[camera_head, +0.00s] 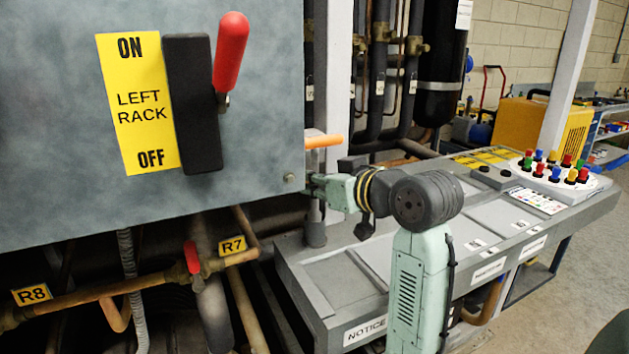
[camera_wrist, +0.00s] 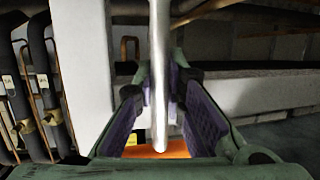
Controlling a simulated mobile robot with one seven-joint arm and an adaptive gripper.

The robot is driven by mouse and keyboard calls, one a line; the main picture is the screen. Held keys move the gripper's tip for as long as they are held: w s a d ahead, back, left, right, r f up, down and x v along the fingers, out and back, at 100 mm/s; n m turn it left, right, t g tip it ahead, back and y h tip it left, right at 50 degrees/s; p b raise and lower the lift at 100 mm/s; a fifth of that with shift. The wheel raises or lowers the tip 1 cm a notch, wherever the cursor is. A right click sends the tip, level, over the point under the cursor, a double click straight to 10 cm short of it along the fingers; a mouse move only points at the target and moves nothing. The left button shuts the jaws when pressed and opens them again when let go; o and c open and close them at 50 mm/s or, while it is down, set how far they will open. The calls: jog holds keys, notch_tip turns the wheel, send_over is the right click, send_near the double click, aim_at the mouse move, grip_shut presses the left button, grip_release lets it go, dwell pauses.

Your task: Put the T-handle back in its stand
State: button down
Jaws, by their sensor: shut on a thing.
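The T-handle has an orange crossbar (camera_head: 322,141) and a pale metal shaft. In the head view the crossbar is at the top and the shaft hangs below it, roughly upright. My gripper (camera_head: 314,184) is shut on the T-handle below the crossbar, partly hidden by my wrist. In the wrist view the shaft (camera_wrist: 160,75) runs between the purple finger pads of my gripper (camera_wrist: 160,85), with the orange crossbar (camera_wrist: 155,151) close by. A dark upright cylinder (camera_head: 315,234) below my gripper looks like the stand. I cannot tell whether the shaft is inside it.
A grey cabinet (camera_head: 60,120) with a red-handled lever (camera_head: 230,50) is close on the left. Pipes with a red valve handle (camera_head: 192,257) run below it. A grey console (camera_head: 300,290) extends right, with a round rack of coloured knobs (camera_head: 555,172) at its far end.

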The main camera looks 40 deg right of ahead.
aim_at(317, 200)
jog(key=shift+f, duration=0.15)
jog(key=shift+f+b, duration=1.05)
jog(key=shift+f, duration=0.35)
jog(key=shift+f, duration=0.3)
dwell(0.3)
jog(key=c, duration=1.6)
grip_release()
jog(key=v, duration=1.2)
